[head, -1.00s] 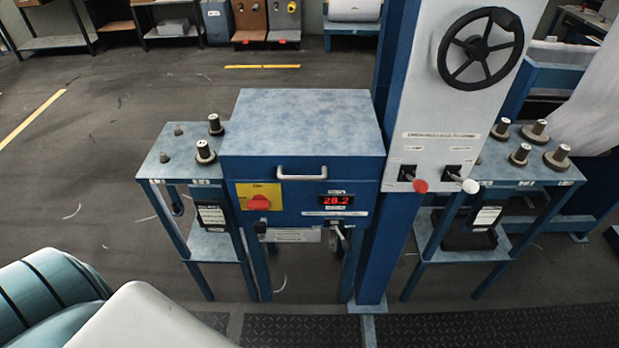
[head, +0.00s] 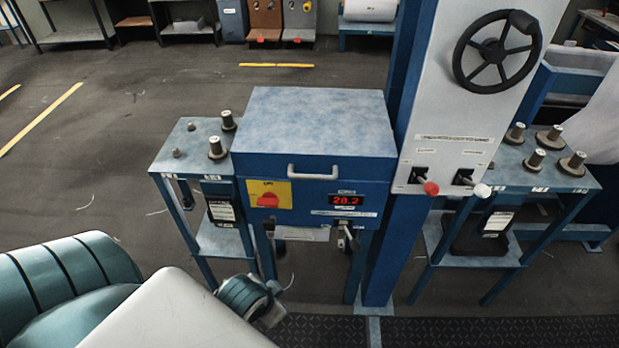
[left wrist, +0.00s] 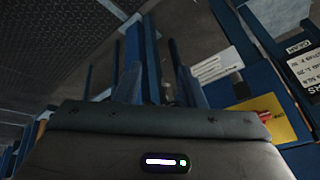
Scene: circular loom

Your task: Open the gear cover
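The gear cover (head: 318,122) is the mottled blue box lid in the middle of the head view. It is closed and flat on its box, with a pale bar handle (head: 307,173) on its front face. My left gripper's wrist part (head: 250,297) shows low in front of the box, well below the handle and apart from it. Its fingers are not clear there. In the left wrist view my left gripper (left wrist: 162,84) has its two dark fingers apart, with nothing visible between them. My right gripper is not in view.
The box front has a red knob on a yellow plate (head: 269,194) and a red display (head: 346,200). A grey column panel with a black handwheel (head: 497,47) stands close on the right. Side tables (head: 187,150) with spools flank the machine.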

